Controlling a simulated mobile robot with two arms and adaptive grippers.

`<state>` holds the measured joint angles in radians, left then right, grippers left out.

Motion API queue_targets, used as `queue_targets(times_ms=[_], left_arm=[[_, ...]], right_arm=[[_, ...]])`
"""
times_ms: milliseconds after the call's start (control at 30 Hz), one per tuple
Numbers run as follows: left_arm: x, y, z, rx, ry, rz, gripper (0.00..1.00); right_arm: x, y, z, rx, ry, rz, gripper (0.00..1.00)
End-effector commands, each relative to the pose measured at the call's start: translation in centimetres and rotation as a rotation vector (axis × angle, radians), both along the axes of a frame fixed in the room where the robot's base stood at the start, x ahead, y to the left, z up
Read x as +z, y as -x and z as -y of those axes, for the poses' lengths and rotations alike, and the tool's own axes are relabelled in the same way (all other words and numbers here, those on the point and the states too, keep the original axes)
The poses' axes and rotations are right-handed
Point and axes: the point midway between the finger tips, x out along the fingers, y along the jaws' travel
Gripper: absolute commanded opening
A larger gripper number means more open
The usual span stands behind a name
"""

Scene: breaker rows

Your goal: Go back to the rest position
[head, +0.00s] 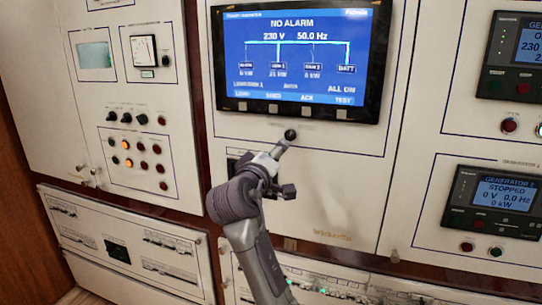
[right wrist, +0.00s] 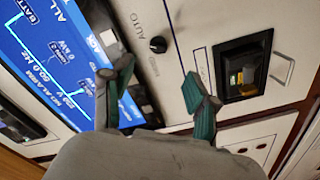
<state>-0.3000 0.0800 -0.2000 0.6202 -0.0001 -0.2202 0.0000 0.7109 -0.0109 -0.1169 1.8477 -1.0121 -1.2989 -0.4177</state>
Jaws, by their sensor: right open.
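My right gripper (head: 284,171) is in front of the white panel, just below the large screen, with its arm rising from the bottom of the head view. In the right wrist view my right gripper (right wrist: 160,95) shows two spread green-padded fingers with nothing between them. A black round knob (head: 290,134) sits just above the gripper. It also shows in the right wrist view (right wrist: 158,45), beyond the fingertips, beside AUTO and HAND lettering. I cannot tell whether the fingers touch the panel. My left gripper is not in view.
A large blue screen (head: 300,55) reads NO ALARM. A dark recessed opening (right wrist: 241,72) with a handle (right wrist: 283,68) beside it is near one finger. Generator displays (head: 492,199) are at right. A knob-and-lamp panel (head: 138,148) is at left.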

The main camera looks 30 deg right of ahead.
Motion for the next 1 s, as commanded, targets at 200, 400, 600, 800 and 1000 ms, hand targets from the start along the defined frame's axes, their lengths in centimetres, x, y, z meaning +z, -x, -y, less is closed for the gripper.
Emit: queue_targets(times_ms=[200, 400, 600, 800, 1000], left_arm=[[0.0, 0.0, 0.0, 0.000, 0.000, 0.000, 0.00], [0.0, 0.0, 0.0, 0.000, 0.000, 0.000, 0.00], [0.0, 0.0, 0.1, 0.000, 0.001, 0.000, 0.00], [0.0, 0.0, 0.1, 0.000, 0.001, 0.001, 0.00], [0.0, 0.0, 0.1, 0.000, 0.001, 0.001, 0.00]], right_arm=[[0.0, 0.0, 0.0, 0.000, 0.000, 0.000, 0.59], [-4.7, -2.4, -0.9, 0.061, 0.002, -0.077, 0.59], [-18.3, -6.1, -3.5, 0.225, -0.041, -0.265, 0.59], [-33.5, -5.5, -6.1, 0.366, -0.150, -0.442, 0.59], [-48.0, -0.6, -8.2, 0.456, -0.304, -0.599, 0.59]])
